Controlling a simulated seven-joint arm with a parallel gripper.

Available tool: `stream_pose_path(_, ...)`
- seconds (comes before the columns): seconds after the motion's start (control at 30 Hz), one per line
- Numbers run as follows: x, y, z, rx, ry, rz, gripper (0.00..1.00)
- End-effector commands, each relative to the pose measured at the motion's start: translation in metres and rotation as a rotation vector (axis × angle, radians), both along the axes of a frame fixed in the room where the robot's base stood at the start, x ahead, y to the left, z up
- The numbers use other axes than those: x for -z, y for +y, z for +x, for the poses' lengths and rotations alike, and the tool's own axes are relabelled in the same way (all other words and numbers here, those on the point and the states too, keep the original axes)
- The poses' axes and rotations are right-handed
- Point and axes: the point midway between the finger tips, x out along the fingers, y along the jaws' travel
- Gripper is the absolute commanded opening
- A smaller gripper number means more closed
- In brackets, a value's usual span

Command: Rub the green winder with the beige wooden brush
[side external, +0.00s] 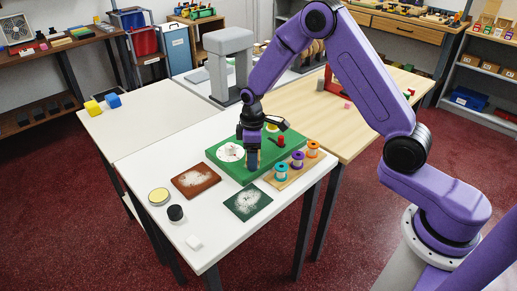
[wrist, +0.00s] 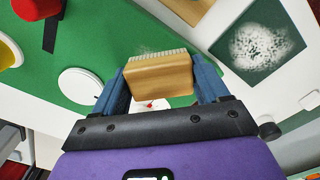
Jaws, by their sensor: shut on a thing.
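The green winder (side external: 216,150) is a flat green board on the white table. It carries a pale disc, a red knob and a dark lever; its green top also fills the left of the wrist view (wrist: 100,45). My gripper (side external: 252,164) is pointed down over the winder's front part. In the wrist view its blue fingers are shut on the beige wooden brush (wrist: 160,76), with the pale bristles facing away from the palm. The brush is mostly hidden by the fingers in the side view. I cannot tell whether the bristles touch the winder.
A wooden rack (side external: 290,182) with three spools stands close at the right. A brown swatch (side external: 196,180) and a dark green swatch (side external: 247,202), both with white powder, lie in front. A black-lidded jar (side external: 175,213), a round tin (side external: 158,196) and a white cube (side external: 194,242) stand nearer.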

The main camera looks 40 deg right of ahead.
Motion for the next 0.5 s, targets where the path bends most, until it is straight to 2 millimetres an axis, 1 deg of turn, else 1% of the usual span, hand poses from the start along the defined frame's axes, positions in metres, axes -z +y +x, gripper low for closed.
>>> stream_pose_path(0.03,0.000,0.006,0.000,-0.004,0.001,0.001,0.46)
stream_pose_path(0.47,0.000,0.045,0.000,-0.002,0.000,0.000,0.46)
stream_pose_path(0.5,0.000,0.042,0.000,0.001,0.000,0.000,0.46)
